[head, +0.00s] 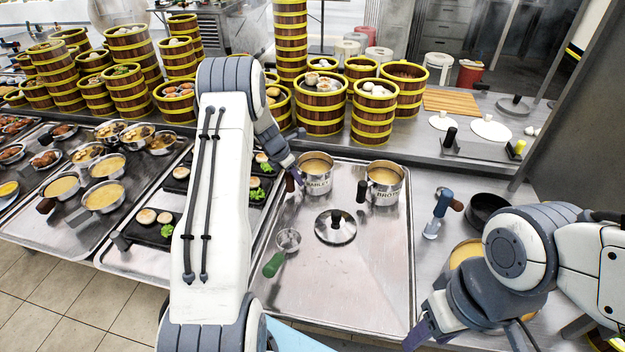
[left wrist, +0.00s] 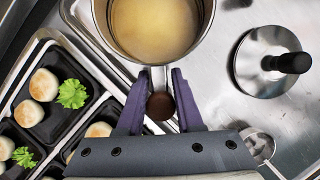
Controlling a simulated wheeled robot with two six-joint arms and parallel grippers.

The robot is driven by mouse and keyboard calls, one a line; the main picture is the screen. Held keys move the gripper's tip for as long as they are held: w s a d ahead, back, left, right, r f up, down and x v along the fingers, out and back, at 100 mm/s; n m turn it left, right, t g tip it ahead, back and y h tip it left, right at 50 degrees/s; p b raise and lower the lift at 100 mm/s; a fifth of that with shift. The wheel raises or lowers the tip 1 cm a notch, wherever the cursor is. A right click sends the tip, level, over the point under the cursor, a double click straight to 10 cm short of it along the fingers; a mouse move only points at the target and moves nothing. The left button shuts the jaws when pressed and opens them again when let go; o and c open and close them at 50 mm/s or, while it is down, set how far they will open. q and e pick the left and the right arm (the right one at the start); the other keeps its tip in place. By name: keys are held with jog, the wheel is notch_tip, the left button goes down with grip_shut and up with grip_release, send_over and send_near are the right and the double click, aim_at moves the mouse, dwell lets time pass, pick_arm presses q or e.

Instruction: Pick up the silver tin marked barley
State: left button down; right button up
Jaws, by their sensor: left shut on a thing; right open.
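The silver tin marked BARLEY (head: 317,184) stands upright at the back left of the metal tray, filled with a tan liquid. It also shows in the left wrist view (left wrist: 203,22), where its short brown handle (left wrist: 161,106) points toward me. My left gripper (head: 293,178) is at the tin's left side, its purple fingers (left wrist: 156,108) shut on that handle. A similar tin marked BROTH (head: 384,193) stands to its right, with a dark handle. My right gripper (head: 468,338) is open at the lower right, away from both tins; its fingers are partly hidden.
A lid with a black knob (head: 335,227) and a green-handled ladle (head: 281,252) lie on the metal tray (head: 350,290). Dark plates with buns and lettuce (head: 155,228) are to the left. Steamer baskets (head: 320,108) stand behind. A black bowl (head: 487,210) is right.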

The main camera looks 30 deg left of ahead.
pick_arm(q)
jog(key=shift+w+r, duration=0.1)
jog(key=shift+r, duration=0.15)
dwell(0.4)
jog(key=shift+r, duration=0.35)
notch_tip(320, 180, up, 9)
jog(key=shift+r+b, duration=0.1)
jog(key=shift+b, duration=0.2)
jog(key=c, duration=1.2)
grip_release()
grip_shut()
